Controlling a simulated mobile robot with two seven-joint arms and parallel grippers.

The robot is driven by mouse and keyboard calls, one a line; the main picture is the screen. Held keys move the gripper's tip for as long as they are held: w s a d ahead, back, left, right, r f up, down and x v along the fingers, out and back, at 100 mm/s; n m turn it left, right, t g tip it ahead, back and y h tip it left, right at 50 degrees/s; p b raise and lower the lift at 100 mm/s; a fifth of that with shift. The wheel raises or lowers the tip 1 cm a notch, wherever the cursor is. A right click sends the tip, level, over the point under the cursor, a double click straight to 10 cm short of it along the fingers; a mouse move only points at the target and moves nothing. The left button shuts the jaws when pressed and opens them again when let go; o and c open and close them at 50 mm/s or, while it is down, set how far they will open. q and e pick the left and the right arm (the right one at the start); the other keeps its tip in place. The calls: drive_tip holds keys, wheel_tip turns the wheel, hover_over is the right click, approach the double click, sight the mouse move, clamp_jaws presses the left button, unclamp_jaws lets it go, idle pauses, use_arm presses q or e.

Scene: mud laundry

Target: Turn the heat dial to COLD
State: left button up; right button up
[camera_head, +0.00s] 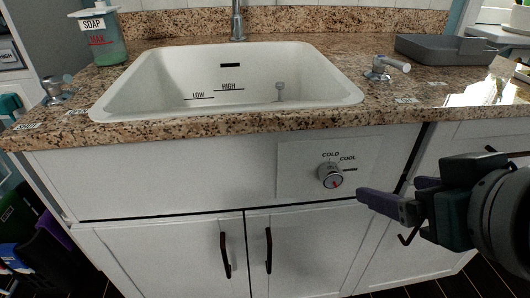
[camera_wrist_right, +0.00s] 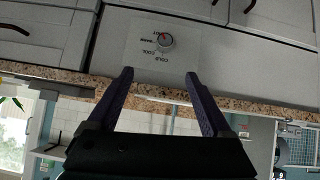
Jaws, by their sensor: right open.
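The heat dial (camera_head: 331,176) is a round metallic knob on a pale panel (camera_head: 291,182) on the cabinet front below the sink. COLD and COOL are printed above it, and a red mark shows at its lower right in the head view. In the right wrist view the dial (camera_wrist_right: 165,40) appears upside down, ahead of and between the fingers. My right gripper (camera_head: 372,198) is open and empty, a little to the right of the dial and slightly below it, apart from it. It also shows in the right wrist view (camera_wrist_right: 158,80). My left gripper is not in view.
The granite counter edge (camera_head: 215,128) overhangs the panel. A white sink (camera_head: 110,92), a soap bottle (camera_head: 103,42), a right tap handle (camera_head: 387,67) and a grey tray (camera_head: 440,50) are above. Dark cabinet handles (camera_head: 268,250) stick out below the dial.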

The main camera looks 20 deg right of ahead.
drive_tip(key=w+d+f+m+t+h+b, duration=0.15)
drive_tip(key=w+f+t+b, duration=0.25)
drive_tip(key=f+b, duration=0.65)
drive_tip(key=t+b, duration=0.3)
drive_tip(key=b, duration=0.7)
approach(333, 182)
drive_tip(key=w, duration=0.1)
drive_tip(key=shift+n, duration=0.35)
drive_tip(key=b+x, duration=0.2)
drive_tip(key=x, duration=0.7)
drive_tip(key=shift+w+d, duration=0.1)
drive_tip(key=shift+d, duration=0.1)
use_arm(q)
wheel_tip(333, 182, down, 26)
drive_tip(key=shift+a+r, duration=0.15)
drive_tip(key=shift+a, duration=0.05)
use_arm(e)
drive_tip(key=c, duration=0.6)
clamp_jaws()
